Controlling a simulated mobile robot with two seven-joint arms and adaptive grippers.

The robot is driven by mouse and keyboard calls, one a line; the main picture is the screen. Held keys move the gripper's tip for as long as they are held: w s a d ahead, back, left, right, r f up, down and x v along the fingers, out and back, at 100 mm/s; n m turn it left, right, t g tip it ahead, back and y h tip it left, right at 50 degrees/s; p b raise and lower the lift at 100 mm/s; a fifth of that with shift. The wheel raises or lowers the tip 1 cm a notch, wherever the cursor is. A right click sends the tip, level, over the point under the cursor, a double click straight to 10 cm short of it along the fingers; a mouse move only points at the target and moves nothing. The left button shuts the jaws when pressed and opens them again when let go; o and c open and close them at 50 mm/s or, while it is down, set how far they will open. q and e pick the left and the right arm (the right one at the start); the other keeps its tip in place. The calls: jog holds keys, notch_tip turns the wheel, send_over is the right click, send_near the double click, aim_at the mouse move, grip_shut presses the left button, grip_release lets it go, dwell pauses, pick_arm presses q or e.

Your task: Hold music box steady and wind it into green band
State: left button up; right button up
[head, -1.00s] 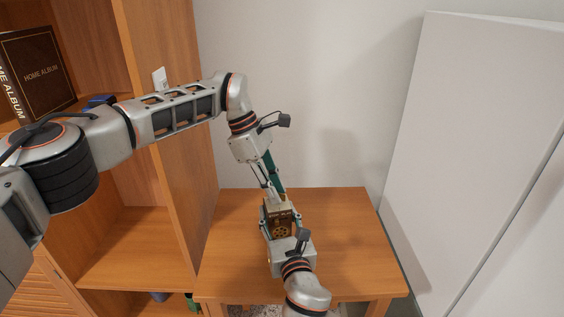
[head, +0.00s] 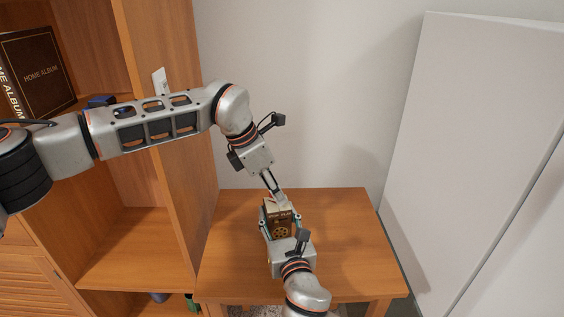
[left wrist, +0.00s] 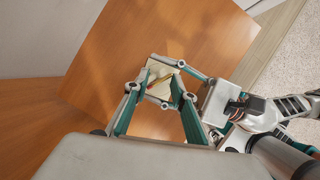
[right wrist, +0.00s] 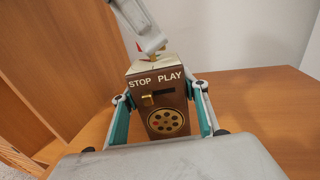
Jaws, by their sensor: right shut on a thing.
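The music box (head: 279,224) is a brown upright box with a cream top, standing on the wooden table. In the right wrist view its front (right wrist: 157,88) reads STOP PLAY, with a brass lever under STOP and a round gold grille. My right gripper (right wrist: 163,108) is shut on its sides. My left gripper (head: 277,193) points down just above the box top. In the left wrist view its fingers (left wrist: 161,94) are apart over the cream top (left wrist: 160,75). A small brass and red part shows there; contact is unclear. The green band cannot be made out.
The wooden table (head: 345,235) is bare around the box. A wooden shelf unit (head: 135,235) stands close on the left, holding a dark album (head: 45,75). A white panel (head: 465,130) leans at the right.

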pick_arm(q)
jog(key=n+t, duration=0.1)
jog(key=n, duration=0.2)
jog(key=shift+s+n+y, duration=0.1)
jog(key=shift+n+y, duration=0.2)
jog(key=shift+n, duration=0.1)
jog(key=n+t+y, duration=0.1)
jog(key=n, duration=0.3)
jog(key=shift+s+d, duration=0.1)
jog(key=shift+d, duration=0.05)
jog(key=n+y, duration=0.1)
jog(key=n, duration=0.2)
jog(key=n+t+y, duration=0.1)
jog(key=n, duration=0.1)
jog(key=shift+d+n, duration=0.15)
jog(key=shift+n, duration=0.25)
jog(key=n, duration=0.1)
jog(key=n+y, duration=0.1)
jog(key=shift+d+r+n, duration=0.1)
jog(key=shift+r+n, duration=0.05)
jog(key=shift+n, duration=0.15)
jog(key=v, duration=1.1)
jog(key=shift+r, duration=0.35)
jog(key=shift+s+d, duration=0.1)
